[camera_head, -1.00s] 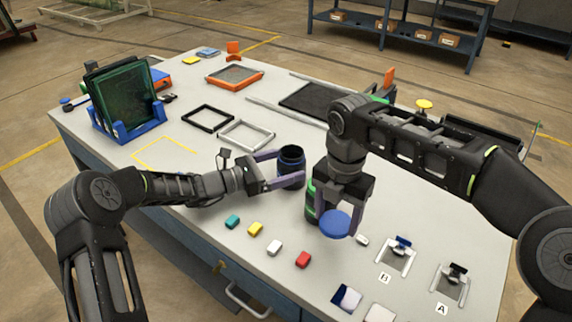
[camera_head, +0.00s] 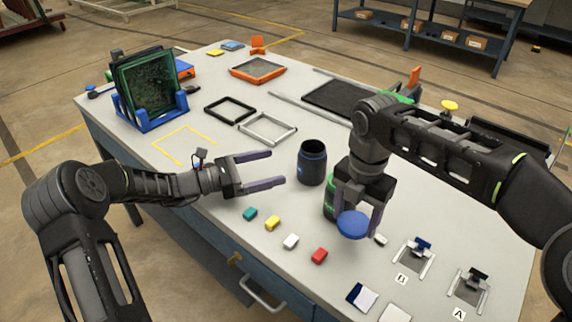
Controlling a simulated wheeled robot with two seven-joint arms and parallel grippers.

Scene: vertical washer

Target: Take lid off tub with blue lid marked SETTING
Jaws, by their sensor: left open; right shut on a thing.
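The dark tub (camera_head: 312,163) stands upright and open-topped on the table, with a blue patch on its side. Its marking is too small to read. The round blue lid (camera_head: 353,224) is off the tub, in my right gripper (camera_head: 358,220), which is shut on it to the right of and nearer than the tub. My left gripper (camera_head: 278,168) is open and empty to the left of the tub, its fingers pointing right and apart from it. A green container (camera_head: 329,206) is partly hidden behind my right gripper.
Small teal, yellow, white and red blocks (camera_head: 319,256) lie along the front. Fixtures marked B (camera_head: 413,260) and A (camera_head: 470,288) are at the right. Empty frames (camera_head: 267,129) and a blue rack (camera_head: 146,118) lie behind. The table between the tub and frames is clear.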

